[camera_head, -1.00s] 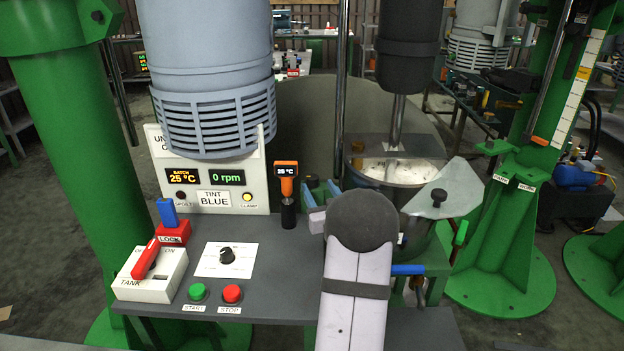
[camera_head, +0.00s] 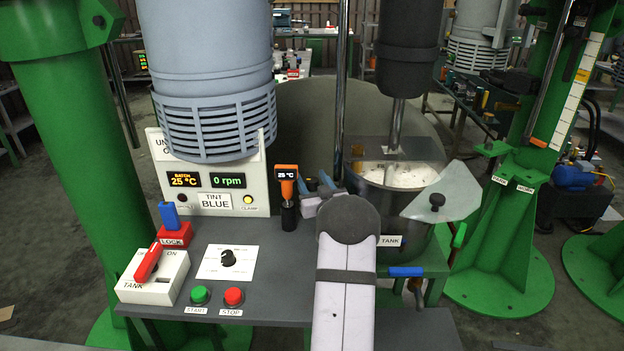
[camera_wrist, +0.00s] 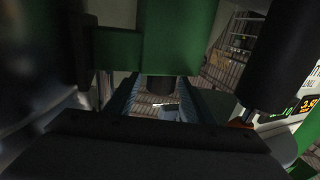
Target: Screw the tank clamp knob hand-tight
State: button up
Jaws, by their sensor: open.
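The tank (camera_head: 408,222) is a metal vessel with pale contents, standing at the right behind my arm, with a TANK label on its front. My gripper (camera_head: 320,182) points away from the camera, left of the tank, and its far end is partly hidden by my wrist. In the wrist view the two fingers of my gripper (camera_wrist: 160,103) are open. A short dark cylinder (camera_wrist: 160,84), which looks like the clamp knob, shows between the fingertips below a green block. I cannot tell whether the fingers touch it. The knob cannot be made out in the head view.
The orange-topped thermometer (camera_head: 286,186) stands close left of my gripper. A clear guard (camera_head: 440,192) with a black knob hangs at the tank's right. The console holds a red lever (camera_head: 147,262), a LOCK block and START and STOP buttons.

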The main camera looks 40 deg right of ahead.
aim_at(314, 184)
jog(key=c, duration=1)
jog(key=shift+c, duration=0.2)
jog(key=shift+w+f+m+h+b, duration=0.1)
jog(key=shift+m+h+b, duration=0.25)
jog(key=shift+b, duration=0.4)
jog(key=shift+m+g+h+b, duration=0.45)
jog(key=shift+g+h+b, duration=0.15)
jog(key=shift+h, duration=0.15)
jog(key=o, duration=1)
jog(key=shift+o, duration=0.2)
jog(key=shift+b+v, duration=0.75)
jog(key=shift+v, duration=2.95)
